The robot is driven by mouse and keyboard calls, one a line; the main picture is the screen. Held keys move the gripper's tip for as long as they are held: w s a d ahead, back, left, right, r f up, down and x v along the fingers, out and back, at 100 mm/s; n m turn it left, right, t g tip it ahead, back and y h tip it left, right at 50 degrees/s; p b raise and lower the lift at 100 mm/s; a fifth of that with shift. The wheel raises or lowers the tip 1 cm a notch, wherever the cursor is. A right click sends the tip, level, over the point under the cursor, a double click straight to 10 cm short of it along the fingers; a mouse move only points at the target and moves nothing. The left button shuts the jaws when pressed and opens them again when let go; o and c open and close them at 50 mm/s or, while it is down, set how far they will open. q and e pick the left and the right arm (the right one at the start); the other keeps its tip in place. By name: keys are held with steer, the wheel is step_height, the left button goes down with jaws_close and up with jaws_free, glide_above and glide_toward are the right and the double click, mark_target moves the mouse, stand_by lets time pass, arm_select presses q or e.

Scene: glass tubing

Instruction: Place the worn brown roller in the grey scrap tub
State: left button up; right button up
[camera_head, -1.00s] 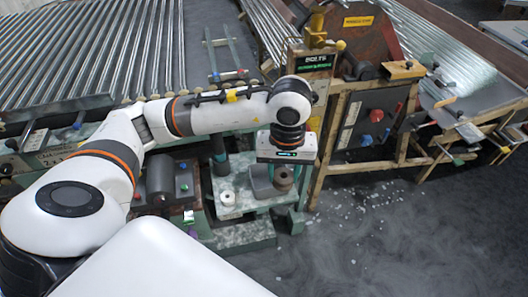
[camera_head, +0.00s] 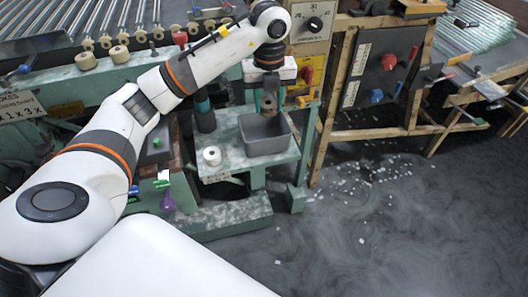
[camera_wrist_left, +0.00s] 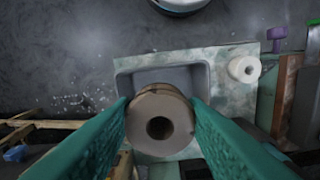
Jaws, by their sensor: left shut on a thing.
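My left gripper (camera_head: 269,104) is shut on the worn brown roller (camera_head: 269,112) and holds it raised. In the left wrist view the roller (camera_wrist_left: 160,102) sits between the green fingers, with its dark bore facing the camera. The grey scrap tub (camera_head: 266,145) stands on the bench below, its open top up. In the head view the roller overlaps the tub's back rim. In the left wrist view it hides the lower part of the tub (camera_wrist_left: 182,76). My right gripper is not in view.
A white roller (camera_head: 212,155) stands on the pale bench left of the tub, with bare bench between. A dark green post (camera_head: 204,115) rises behind it. A machine with a dial (camera_head: 315,24) and yellow-red switch stands behind right. The floor at right is open, with scattered scraps.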

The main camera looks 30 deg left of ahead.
mark_target(265, 99)
arm_select(q)
steer(key=n, duration=0.1)
steer(key=a+f+n+b, duration=0.1)
steer(key=n, duration=0.1)
steer(key=w+f+n+b, duration=0.1)
steer(key=n, duration=0.1)
steer(key=shift+a+f, duration=0.15)
steer(key=shift+a, duration=0.1)
steer(key=shift+f+n, duration=0.35)
steer(key=shift+n, duration=0.05)
step_height(265, 99, down, 5)
steer(key=shift+f+b, duration=0.1)
steer(key=shift+b, duration=0.5)
steer(key=shift+f, duration=2)
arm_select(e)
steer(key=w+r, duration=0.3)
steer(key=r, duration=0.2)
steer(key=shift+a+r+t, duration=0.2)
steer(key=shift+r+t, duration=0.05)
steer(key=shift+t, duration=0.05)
arm_select(q)
steer(key=shift+b, duration=0.3)
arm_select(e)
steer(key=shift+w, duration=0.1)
arm_select(q)
steer(key=shift+f, duration=0.15)
steer(key=o, duration=0.9)
steer(key=shift+o, duration=0.2)
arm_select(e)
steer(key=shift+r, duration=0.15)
